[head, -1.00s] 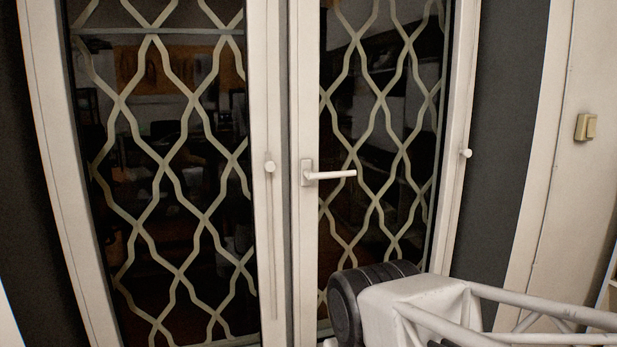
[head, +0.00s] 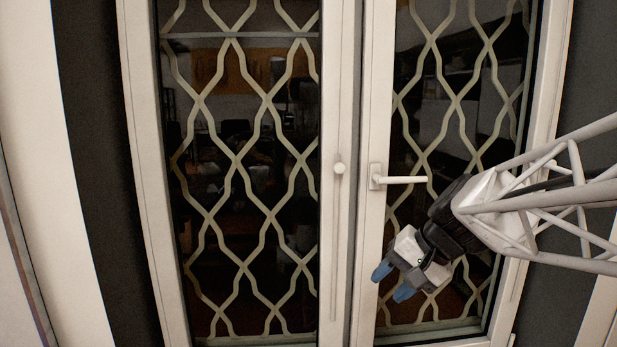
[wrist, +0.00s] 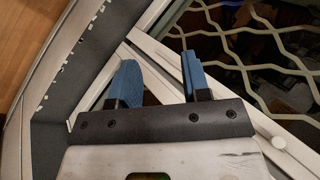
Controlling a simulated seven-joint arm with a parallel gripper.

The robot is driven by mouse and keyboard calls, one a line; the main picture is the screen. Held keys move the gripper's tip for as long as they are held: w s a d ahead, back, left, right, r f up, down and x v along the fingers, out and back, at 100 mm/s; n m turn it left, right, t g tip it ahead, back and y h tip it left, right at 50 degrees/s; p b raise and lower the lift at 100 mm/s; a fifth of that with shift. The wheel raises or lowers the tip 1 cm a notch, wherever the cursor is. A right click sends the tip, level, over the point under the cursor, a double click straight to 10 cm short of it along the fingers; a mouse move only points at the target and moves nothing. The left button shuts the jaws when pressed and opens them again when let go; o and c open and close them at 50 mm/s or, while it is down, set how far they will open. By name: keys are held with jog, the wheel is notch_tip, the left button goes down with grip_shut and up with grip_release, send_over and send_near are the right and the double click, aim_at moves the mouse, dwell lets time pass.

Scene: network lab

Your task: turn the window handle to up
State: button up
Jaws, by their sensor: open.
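The white window handle (head: 402,180) sits on the frame of the right window sash in the head view. Its lever lies level and points right. My gripper (head: 392,284) is below the handle and apart from it, in front of the lower right sash. Its two blue fingers point down and to the left, spread apart with nothing between them. In the wrist view my gripper (wrist: 158,80) shows its blue fingers apart over white frame bars and dark glass. I cannot make out the lever in the wrist view.
A cream lattice (head: 262,150) covers the dark glass of both sashes. A thin vertical rod with a round knob (head: 339,168) runs on the left sash's frame, left of the handle. My arm comes in from the right. The space left of the handle is clear.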

jog(key=w+d+r+m+t+y, duration=0.3)
jog(key=w+d+r, duration=0.35)
jog(key=w, duration=0.45)
jog(key=m+t+y, duration=0.2)
jog(key=t, duration=0.3)
send_near(416, 180)
jog(key=r+x, duration=0.1)
jog(key=x, duration=0.2)
jog(key=shift+f, duration=0.55)
jog(key=shift+w+a, duration=0.15)
jog(key=shift+x, duration=3.8)
grip_shut()
